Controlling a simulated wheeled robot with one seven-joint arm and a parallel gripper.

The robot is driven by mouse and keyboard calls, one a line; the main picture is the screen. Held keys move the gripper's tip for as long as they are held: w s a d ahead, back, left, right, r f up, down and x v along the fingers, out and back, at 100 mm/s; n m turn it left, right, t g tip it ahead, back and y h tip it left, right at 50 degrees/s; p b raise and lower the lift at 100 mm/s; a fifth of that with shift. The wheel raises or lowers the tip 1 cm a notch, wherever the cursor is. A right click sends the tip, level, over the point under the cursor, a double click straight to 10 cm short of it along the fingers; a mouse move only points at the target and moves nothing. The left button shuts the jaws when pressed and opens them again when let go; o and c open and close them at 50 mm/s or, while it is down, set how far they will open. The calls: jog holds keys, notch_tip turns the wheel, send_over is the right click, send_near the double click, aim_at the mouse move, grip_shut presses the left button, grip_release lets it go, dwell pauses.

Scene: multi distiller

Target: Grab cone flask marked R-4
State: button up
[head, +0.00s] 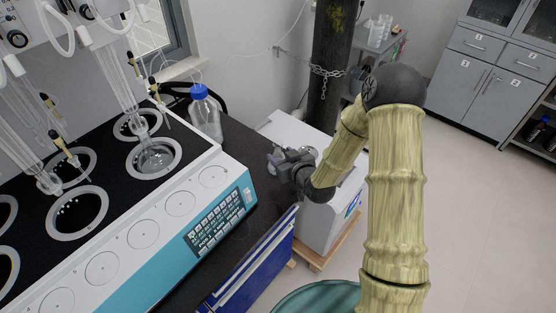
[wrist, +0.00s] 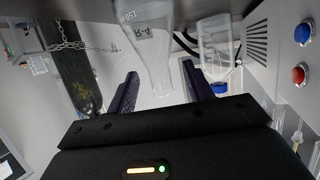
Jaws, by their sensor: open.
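The cone flask marked R-4 (wrist: 148,38) is clear glass and appears upside down at the top of the wrist view. Its label and a 150 mark are readable. Its narrow neck shows between the two fingers of my gripper (wrist: 160,82), with visible gaps on both sides. My gripper is open and holds nothing. In the head view my gripper (head: 277,158) is over the dark bench, just right of the distiller. I cannot make out the flask clearly there.
A clear bottle with a blue cap (head: 205,112) stands on the bench behind my gripper; it also shows right of the flask in the wrist view (wrist: 214,45). The multi distiller (head: 140,235) fills the left.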

dwell(0.3)
jog(key=shift+p+x, duration=0.75)
jog(key=shift+x, duration=1.9)
jog(key=shift+w+d+r, duration=0.1)
jog(key=shift+r, duration=0.1)
jog(key=c, duration=1.1)
jog(key=shift+r, duration=0.2)
jog(key=shift+r+b, duration=0.45)
jog(key=shift+r, duration=4.35)
